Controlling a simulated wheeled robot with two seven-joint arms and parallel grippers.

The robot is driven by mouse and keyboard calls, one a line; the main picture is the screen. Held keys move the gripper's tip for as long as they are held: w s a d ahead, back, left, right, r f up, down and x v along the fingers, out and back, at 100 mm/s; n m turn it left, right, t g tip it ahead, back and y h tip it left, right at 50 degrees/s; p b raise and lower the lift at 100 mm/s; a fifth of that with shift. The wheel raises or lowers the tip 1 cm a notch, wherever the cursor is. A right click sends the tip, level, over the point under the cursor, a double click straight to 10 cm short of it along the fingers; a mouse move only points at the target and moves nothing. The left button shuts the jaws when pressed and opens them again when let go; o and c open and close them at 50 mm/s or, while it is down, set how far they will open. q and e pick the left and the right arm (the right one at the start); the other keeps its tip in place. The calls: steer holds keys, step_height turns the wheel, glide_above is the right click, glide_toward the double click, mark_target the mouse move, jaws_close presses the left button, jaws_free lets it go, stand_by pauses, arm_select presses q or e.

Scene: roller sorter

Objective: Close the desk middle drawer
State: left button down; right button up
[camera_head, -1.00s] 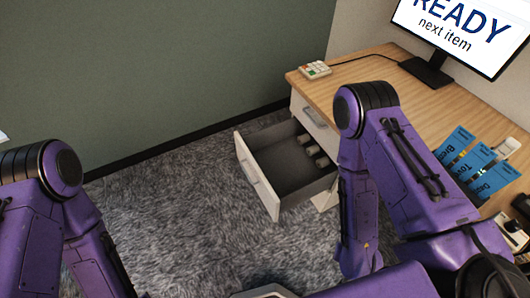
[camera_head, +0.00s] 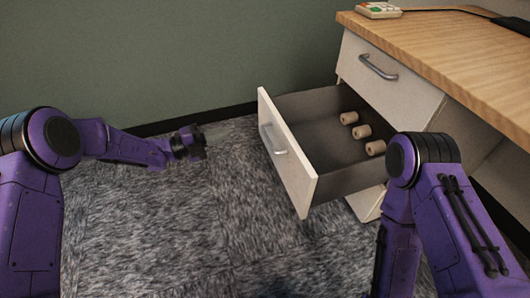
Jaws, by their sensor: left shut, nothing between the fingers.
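The desk's middle drawer (camera_head: 290,158) is pulled well out, with a white front and a metal bar handle (camera_head: 272,140) facing left. Three small tan cylinders (camera_head: 362,131) lie inside on its grey floor. My left gripper (camera_head: 212,136) is shut and empty, held over the carpet to the left of the drawer front, with a clear gap between them. My right arm (camera_head: 432,200) is at the lower right, and its gripper is out of the picture.
The desk top (camera_head: 450,45) overhangs at the upper right, with a small keypad (camera_head: 378,10) on its corner. A closed drawer (camera_head: 385,75) with a bar handle is above the open one. Grey carpet (camera_head: 200,230) is free left of the drawer; a green wall (camera_head: 150,50) stands behind.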

arm_select(q)
steer(key=m+g, duration=0.1)
steer(key=m, duration=0.1)
steer(key=b, duration=0.4)
glide_toward(275, 123)
steer(key=shift+m, duration=0.4)
steer(key=x, duration=0.5)
steer(key=shift+d, duration=0.3)
steer(key=shift+w+d+r, duration=0.15)
steer(key=shift+d+r, duration=0.05)
steer(key=shift+d, duration=0.4)
arm_select(e)
steer(key=shift+s+a+f, duration=0.1)
steer(key=shift+f, duration=1.3)
steer(key=shift+s+f, duration=0.1)
steer(key=shift+f, duration=1.25)
